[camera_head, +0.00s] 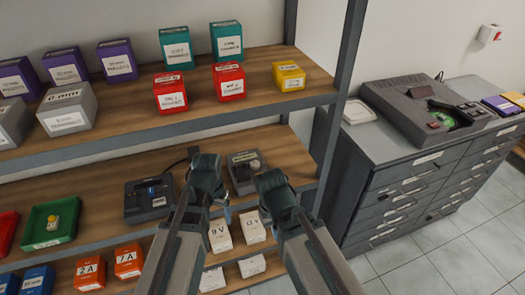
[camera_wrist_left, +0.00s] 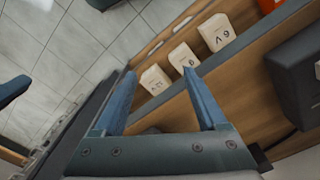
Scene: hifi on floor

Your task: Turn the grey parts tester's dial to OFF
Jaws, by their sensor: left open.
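A grey device with a small pale-green label or display (camera_head: 246,160) stands on the middle shelf, just behind and between my grippers. It looks like the parts tester; its dial and setting are too small to read. My left gripper (camera_head: 207,200) is in front of the shelf, left of the tester and apart from it. In the left wrist view its blue fingers (camera_wrist_left: 164,100) are spread with nothing held between them. My right gripper (camera_head: 266,208) is in front of the tester's right side; its jaw opening cannot be made out.
A dark device with a blue part (camera_head: 150,200) stands left on the same shelf. White voltage boxes (camera_head: 220,233) sit below, also in the left wrist view (camera_wrist_left: 182,57). Boxes (camera_head: 172,94) fill the upper shelf. A cabinet (camera_head: 400,185) with a larger grey machine (camera_head: 405,105) stands right.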

